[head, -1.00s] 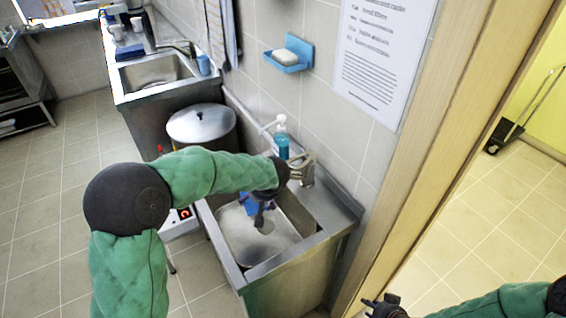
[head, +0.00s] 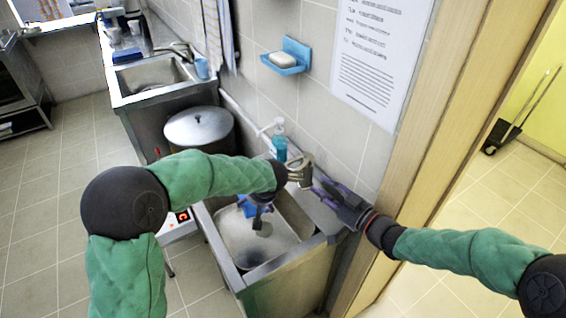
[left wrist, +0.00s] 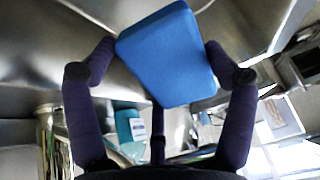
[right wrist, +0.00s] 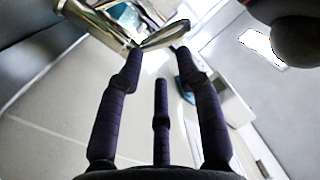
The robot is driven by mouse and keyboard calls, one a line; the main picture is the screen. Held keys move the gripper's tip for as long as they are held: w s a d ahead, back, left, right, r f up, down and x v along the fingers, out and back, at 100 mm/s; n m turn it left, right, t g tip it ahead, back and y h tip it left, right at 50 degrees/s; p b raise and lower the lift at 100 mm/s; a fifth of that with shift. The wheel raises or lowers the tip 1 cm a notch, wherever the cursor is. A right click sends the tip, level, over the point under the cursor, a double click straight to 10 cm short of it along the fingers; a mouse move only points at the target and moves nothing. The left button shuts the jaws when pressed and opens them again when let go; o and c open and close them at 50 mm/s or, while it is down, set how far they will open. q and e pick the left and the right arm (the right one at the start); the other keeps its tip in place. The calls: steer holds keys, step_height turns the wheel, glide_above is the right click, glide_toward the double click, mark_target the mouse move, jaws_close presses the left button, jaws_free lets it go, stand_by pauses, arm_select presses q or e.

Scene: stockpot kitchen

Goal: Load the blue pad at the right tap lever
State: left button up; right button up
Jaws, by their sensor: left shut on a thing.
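The blue pad (head: 248,206) is between the fingers of my left gripper (head: 256,211), above the near sink basin. In the left wrist view the pad (left wrist: 168,55) is a blue block with rounded corners, touched by a finger at each side. The metal tap (head: 300,172) stands at the back of the near sink. My right gripper (head: 322,190) is open and empty just right of the tap. In the right wrist view the tap's lever (right wrist: 166,35) lies across the front of the open fingers; I cannot tell whether they touch it.
A soap bottle (head: 279,142) stands behind the tap against the tiled wall. A lidded stockpot (head: 198,127) is left of the near sink. A blue soap dish (head: 287,59) hangs on the wall. The wooden door frame (head: 440,130) is close behind my right arm.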

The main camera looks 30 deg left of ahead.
steer(key=w+a+r+n+g, duration=0.1)
steer(key=a+r+n+g, duration=0.1)
steer(key=a, duration=1.2)
steer(key=shift+w+n+y, duration=0.4)
steer(key=shift+n, duration=0.2)
